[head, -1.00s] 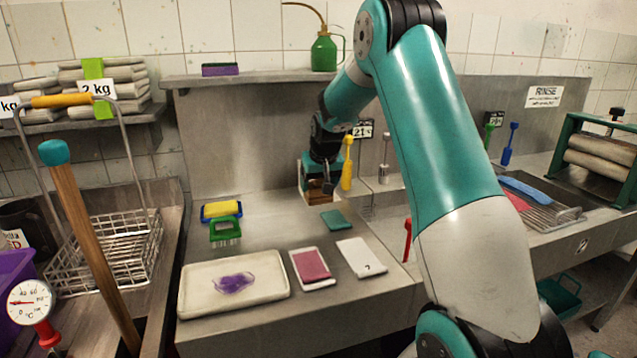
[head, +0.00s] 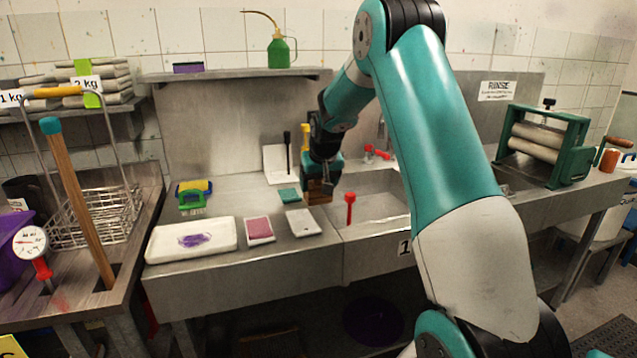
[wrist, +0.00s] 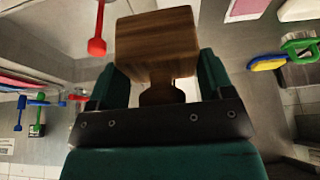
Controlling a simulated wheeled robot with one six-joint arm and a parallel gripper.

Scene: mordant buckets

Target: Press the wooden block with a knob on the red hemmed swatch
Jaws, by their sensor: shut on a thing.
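My gripper (head: 318,180) is shut on the knob (wrist: 160,93) of the wooden block (wrist: 156,45). The block shows in the head view (head: 318,194) above the bench by the sink's left edge. Its dark wooden body hangs beyond the fingers. The red hemmed swatch (head: 259,229), pinkish red, lies flat on a white backing on the steel bench, left of and nearer than the block. The block and swatch are apart.
A white tray (head: 160,243) with a purple swatch (head: 195,240) lies left of the red swatch. A white card (head: 302,222) lies to its right, and a teal piece (head: 289,195) behind. A red tool (head: 349,208) stands at the sink (head: 385,214). Green and yellow brushes (head: 190,197) are behind the tray.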

